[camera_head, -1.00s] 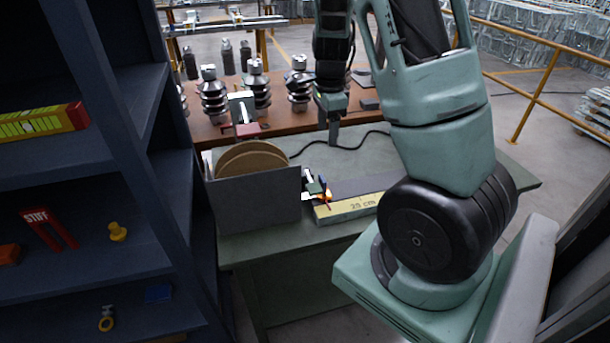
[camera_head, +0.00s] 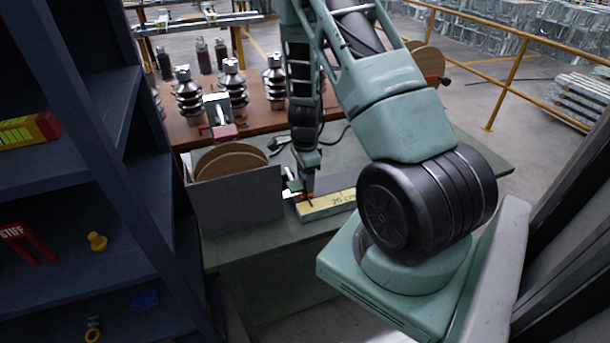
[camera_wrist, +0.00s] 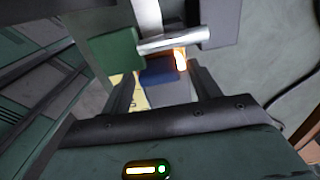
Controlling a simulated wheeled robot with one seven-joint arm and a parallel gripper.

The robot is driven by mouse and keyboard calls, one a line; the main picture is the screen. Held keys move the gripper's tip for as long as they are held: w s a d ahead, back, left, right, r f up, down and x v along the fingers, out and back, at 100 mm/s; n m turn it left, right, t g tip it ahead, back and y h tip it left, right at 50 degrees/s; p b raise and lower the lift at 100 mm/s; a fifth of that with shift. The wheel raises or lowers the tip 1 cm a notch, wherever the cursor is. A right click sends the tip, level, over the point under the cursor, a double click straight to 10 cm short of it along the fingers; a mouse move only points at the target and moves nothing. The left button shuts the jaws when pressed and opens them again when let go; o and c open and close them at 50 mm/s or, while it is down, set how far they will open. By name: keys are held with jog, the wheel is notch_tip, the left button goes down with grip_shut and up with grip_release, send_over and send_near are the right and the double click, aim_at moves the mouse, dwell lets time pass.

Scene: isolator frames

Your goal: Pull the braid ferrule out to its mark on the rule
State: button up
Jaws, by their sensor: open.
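My gripper (camera_head: 306,180) is open and points down over the left end of the yellow rule (camera_head: 335,203), close to the grey reel box. In the wrist view my gripper (camera_wrist: 164,88) has its fingers apart, with a blue block (camera_wrist: 158,76) and a bright orange piece (camera_wrist: 181,59) in view at the gap. A shiny silver cylinder (camera_wrist: 172,42) lies across just beyond the fingertips, beside a green block (camera_wrist: 113,50). A pale strip (camera_wrist: 147,14), perhaps the braid, meets it. I cannot tell which piece is the ferrule. The mark is not readable.
The grey box (camera_head: 238,198) holds round brown discs (camera_head: 230,160) on the green bench. Several ribbed insulators (camera_head: 233,82) stand on the brown table behind. A black cable (camera_head: 335,135) lies on the bench. Dark blue shelves (camera_head: 70,190) rise at left.

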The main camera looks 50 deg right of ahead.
jog(key=shift+f, duration=0.15)
jog(key=shift+c, duration=0.3)
grip_shut()
jog(key=s+d+b, duration=0.1)
jog(key=d, duration=0.2)
jog(key=s+d, duration=0.2)
jog(key=s+d+b, duration=0.1)
jog(key=s+d, duration=0.1)
jog(key=d, duration=0.1)
jog(key=shift+s+d+b, duration=0.1)
jog(key=shift+d+b, duration=0.2)
jog(key=shift+d, duration=0.05)
jog(key=shift+o, duration=0.3)
grip_release()
jog(key=shift+a, duration=0.1)
notch_tip(320, 180, up, 18)
jog(key=b, duration=0.1)
jog(key=shift+f, duration=0.25)
